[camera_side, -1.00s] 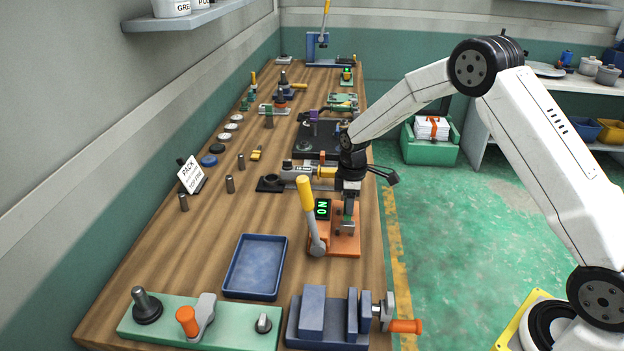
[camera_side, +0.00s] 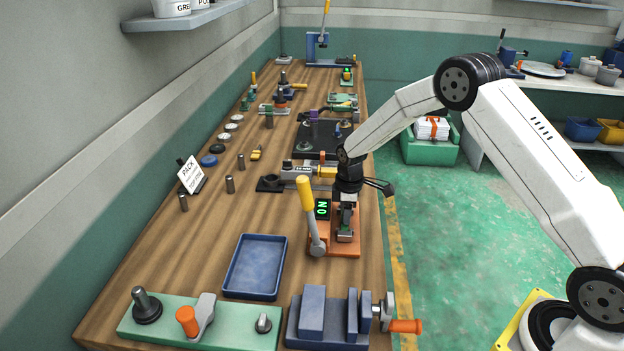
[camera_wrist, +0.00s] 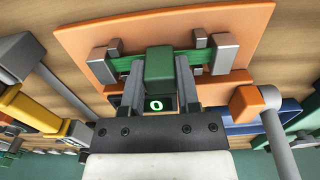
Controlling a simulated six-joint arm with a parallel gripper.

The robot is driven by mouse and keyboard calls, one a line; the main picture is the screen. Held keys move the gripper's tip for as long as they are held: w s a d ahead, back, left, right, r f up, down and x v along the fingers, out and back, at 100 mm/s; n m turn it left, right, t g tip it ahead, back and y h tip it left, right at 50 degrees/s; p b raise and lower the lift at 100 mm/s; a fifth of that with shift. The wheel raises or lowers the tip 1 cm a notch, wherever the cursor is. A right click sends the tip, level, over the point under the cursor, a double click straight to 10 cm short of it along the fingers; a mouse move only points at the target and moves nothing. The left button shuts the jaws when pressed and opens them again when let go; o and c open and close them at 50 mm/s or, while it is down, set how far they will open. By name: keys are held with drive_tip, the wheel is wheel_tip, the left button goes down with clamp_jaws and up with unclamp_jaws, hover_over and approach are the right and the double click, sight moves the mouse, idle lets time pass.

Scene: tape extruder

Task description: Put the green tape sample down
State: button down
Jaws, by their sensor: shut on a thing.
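The green tape sample (camera_wrist: 160,63) is a green strip with a block at its middle. My gripper (camera_wrist: 160,82) is shut on that block, one finger on each side. The strip's ends reach between pairs of grey posts (camera_wrist: 222,53) on the orange plate (camera_wrist: 262,22) of a fixture. In the side view my gripper (camera_side: 346,217) is low over the same orange plate (camera_side: 346,250), with the sample (camera_side: 345,232) below its fingers. I cannot tell whether the strip touches the plate.
A yellow-handled lever (camera_side: 307,205) stands just left of my gripper, beside a small green-lit display (camera_side: 322,209). A blue tray (camera_side: 255,267) lies nearer the front, and a blue vise (camera_side: 330,318) stands in front of the fixture. Bare wood lies left of the lever.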

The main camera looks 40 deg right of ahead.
drive_tip(key=shift+f, duration=0.1)
drive_tip(key=shift+c, duration=1.6)
unclamp_jaws()
wheel_tip(320, 180, up, 12)
drive_tip(key=shift+s+a+r, duration=0.1)
drive_tip(key=shift+s+r, duration=0.05)
drive_tip(key=shift+r, duration=0.05)
drive_tip(key=s+a+m+t, duration=0.1)
drive_tip(key=s+a+m, duration=0.2)
drive_tip(key=s, duration=0.8)
drive_tip(key=s+a+m+t, duration=0.1)
drive_tip(key=s+a+m, duration=0.2)
drive_tip(key=s, duration=0.9)
drive_tip(key=m, duration=0.3)
drive_tip(key=shift+s+a+r+t, duration=0.15)
drive_tip(key=shift+a+t, duration=0.1)
drive_tip(key=shift+t, duration=0.05)
